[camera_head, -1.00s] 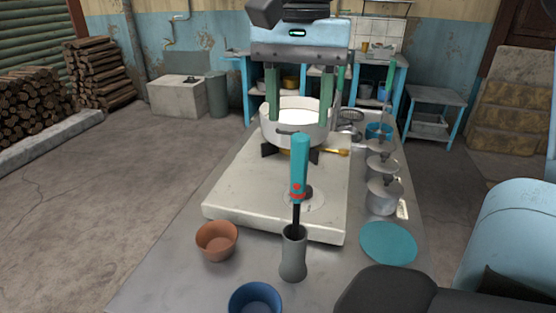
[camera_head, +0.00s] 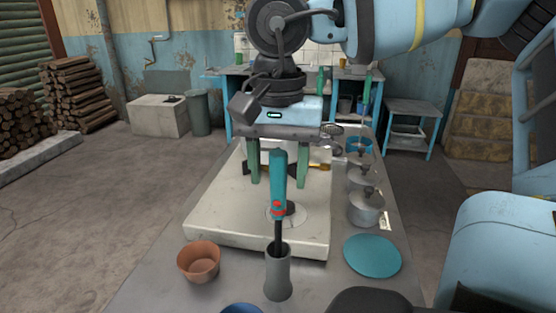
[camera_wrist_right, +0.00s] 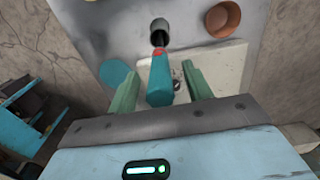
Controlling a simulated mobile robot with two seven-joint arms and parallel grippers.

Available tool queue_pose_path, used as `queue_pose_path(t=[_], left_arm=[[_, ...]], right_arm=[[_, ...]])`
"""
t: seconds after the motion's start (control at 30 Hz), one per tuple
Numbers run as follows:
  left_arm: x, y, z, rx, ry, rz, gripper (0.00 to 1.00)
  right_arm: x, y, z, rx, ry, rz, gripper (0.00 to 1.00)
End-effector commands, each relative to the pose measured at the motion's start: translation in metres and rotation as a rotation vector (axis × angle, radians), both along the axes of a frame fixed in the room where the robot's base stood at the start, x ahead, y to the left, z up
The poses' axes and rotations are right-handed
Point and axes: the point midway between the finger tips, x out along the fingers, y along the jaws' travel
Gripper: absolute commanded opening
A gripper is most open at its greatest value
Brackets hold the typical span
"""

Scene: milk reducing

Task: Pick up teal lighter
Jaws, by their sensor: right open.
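The teal lighter (camera_head: 278,180) stands upright in a grey holder (camera_head: 278,272), handle up, with a red band and a black stem going down into the holder. My right gripper (camera_head: 281,178) is open, its two green fingers pointing down, one either side of the lighter in the picture, and it sits behind the lighter. In the right wrist view the lighter (camera_wrist_right: 160,82) shows between the open fingers (camera_wrist_right: 161,80). I cannot tell whether either finger touches it. My left gripper is not in view.
A terracotta bowl (camera_head: 199,262) is left of the holder, and a blue bowl (camera_head: 242,308) is at the front. A teal disc (camera_head: 372,255) and lidded metal pots (camera_head: 366,207) are at right. A pale slab (camera_head: 215,215) lies behind; the pot on it is mostly hidden.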

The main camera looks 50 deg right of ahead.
Motion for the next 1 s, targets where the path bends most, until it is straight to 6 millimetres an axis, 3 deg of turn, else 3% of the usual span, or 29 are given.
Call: queue_pose_path(t=[0.3, 0.67, 1.0], left_arm=[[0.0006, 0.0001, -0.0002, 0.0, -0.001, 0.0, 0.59], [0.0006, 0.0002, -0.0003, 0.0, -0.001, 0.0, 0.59], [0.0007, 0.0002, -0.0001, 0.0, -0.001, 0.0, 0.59]], right_arm=[[0.0, 0.0, -0.0057, 0.0, -0.001, 0.0, 0.5], [0.0001, 0.0, -0.0054, 0.0, -0.001, 0.0, 0.03], [0.0003, 0.0, -0.0024, 0.0, -0.002, 0.0, 0.02]])
